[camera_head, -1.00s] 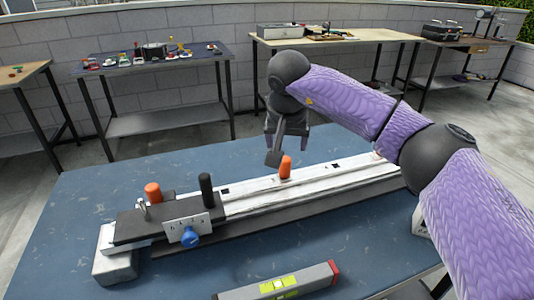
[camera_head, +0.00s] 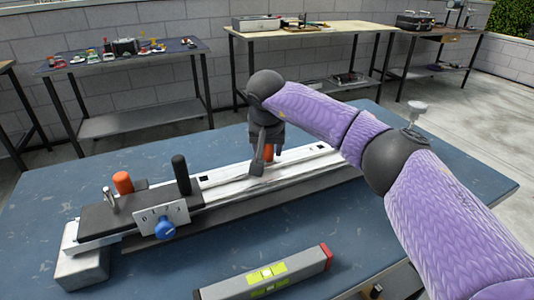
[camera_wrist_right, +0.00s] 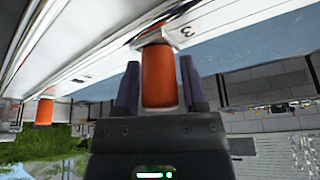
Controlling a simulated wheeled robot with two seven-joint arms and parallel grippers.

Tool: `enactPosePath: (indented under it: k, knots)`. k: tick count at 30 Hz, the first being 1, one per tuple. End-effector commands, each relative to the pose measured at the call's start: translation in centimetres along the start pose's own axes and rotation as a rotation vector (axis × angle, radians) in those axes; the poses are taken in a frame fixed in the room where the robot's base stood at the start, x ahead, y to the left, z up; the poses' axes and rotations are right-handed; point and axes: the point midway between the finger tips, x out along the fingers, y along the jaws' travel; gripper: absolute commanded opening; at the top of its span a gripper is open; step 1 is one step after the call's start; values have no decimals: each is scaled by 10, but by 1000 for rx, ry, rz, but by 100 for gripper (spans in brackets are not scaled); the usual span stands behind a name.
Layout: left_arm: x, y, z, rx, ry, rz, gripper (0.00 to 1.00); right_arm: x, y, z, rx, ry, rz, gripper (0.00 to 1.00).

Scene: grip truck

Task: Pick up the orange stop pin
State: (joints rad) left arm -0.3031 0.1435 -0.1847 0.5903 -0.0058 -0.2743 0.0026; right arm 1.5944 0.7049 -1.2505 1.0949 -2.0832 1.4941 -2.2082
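An orange stop pin (camera_head: 269,165) stands upright in the white rail (camera_head: 240,182) of a long fixture on the blue table. My right gripper (camera_head: 268,158) is down at this pin, with a finger on either side. A second orange pin (camera_head: 123,183) stands at the fixture's left end and also shows in the right wrist view (camera_wrist_right: 44,113). My left gripper is out of view.
A black post (camera_head: 181,175) and a blue knob (camera_head: 165,228) are on the fixture's left part. A spirit level (camera_head: 265,276) lies at the table's front. The blue table (camera_head: 60,175) is bare at the left. Side tables stand behind.

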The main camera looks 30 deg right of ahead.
Motion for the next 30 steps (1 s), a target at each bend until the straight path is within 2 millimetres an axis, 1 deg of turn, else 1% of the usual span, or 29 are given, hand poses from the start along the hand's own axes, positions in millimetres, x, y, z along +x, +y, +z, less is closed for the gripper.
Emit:
enactPosePath:
  k: [1, 2, 3, 5, 6, 7, 18, 20, 23, 24, 27, 30]
  knots:
    - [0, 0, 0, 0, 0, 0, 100, 0, 0, 0, 0, 0, 0, 41]
    - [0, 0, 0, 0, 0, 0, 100, 0, 0, 0, 0, 0, 0, 35]
    - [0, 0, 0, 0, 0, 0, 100, 0, 0, 0, 0, 0, 0, 26]
    - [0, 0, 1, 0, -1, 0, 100, 0, 0, 0, 0, 0, 0, 14]
    - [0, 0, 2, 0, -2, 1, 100, 0, 0, 0, 0, 0, 0, 5]
    - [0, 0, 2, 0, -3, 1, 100, 0, 0, 0, 0, 0, 0, 0]
    - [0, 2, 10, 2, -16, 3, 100, 0, 0, 0, 1, 0, 0, 0]
    - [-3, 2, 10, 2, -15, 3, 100, -4, 0, -2, 1, 1, -1, 0]
    - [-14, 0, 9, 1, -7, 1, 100, -26, 0, -11, 4, 5, -3, 0]
    - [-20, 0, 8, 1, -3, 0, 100, -38, 0, -16, 4, 6, -3, 0]
    - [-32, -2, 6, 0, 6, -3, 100, -65, -1, -27, 3, 6, -4, 0]
    - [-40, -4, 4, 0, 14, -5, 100, -84, 0, -35, 2, 5, -3, 0]
